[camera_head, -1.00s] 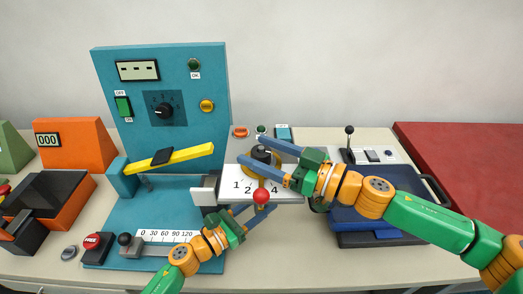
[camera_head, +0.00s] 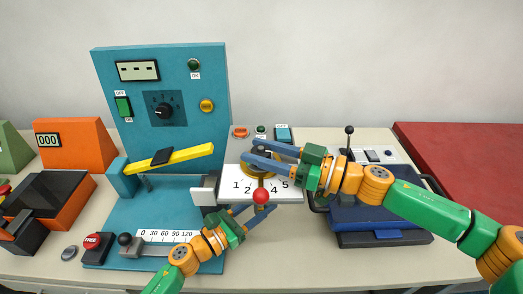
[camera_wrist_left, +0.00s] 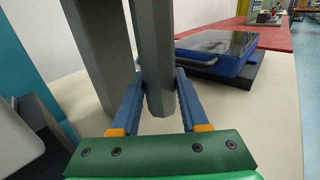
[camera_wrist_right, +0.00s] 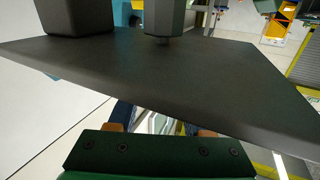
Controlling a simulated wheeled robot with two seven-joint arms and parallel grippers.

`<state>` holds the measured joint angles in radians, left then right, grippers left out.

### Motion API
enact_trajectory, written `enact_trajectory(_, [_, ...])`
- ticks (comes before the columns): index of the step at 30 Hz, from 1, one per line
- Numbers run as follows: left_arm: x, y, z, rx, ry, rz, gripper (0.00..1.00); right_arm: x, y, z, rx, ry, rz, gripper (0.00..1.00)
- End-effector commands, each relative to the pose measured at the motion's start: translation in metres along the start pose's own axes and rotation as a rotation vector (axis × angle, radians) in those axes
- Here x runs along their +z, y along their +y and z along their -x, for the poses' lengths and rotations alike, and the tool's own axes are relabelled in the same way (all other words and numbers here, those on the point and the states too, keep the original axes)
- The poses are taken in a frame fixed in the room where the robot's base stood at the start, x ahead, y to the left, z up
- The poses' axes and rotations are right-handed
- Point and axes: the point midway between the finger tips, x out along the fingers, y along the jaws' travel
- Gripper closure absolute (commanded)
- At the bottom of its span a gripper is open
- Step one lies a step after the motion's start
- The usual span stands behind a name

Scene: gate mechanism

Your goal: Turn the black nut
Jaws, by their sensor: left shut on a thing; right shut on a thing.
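The black nut (camera_head: 261,151) sits above a yellow round base behind the white numbered plate (camera_head: 285,196). My right gripper (camera_head: 257,154) is shut on the nut from the right; its fingers hide most of it. My left gripper (camera_head: 246,212) is below the numbered plate, near the red ball knob (camera_head: 261,197). In the left wrist view, the left fingers (camera_wrist_left: 159,92) are shut on a dark grey faceted post (camera_wrist_left: 157,55).
A teal panel (camera_head: 215,90) with a dial stands behind left. A yellow bar (camera_head: 195,154) and a 0-120 scale (camera_head: 168,237) are at left. A blue tray-like device (camera_head: 375,218) lies under my right arm. The front right table is clear.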

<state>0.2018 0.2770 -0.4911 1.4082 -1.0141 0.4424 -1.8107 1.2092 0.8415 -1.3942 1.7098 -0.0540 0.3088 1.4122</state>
Motion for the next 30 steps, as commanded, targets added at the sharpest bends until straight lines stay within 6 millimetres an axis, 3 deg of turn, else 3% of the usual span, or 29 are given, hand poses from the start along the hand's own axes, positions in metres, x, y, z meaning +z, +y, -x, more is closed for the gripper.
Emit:
enact_trajectory(15, [0.0006,-0.0013,-0.0004,-0.004,-0.002,-0.001,1.00,-0.0003,0.0015,-0.0019,-0.377,-0.017,0.002,1.00])
enact_trajectory(30, [0.0011,-0.0024,-0.0006,-0.008,-0.003,-0.002,1.00,-0.0013,0.0016,-0.0005,-0.524,-0.023,0.001,1.00])
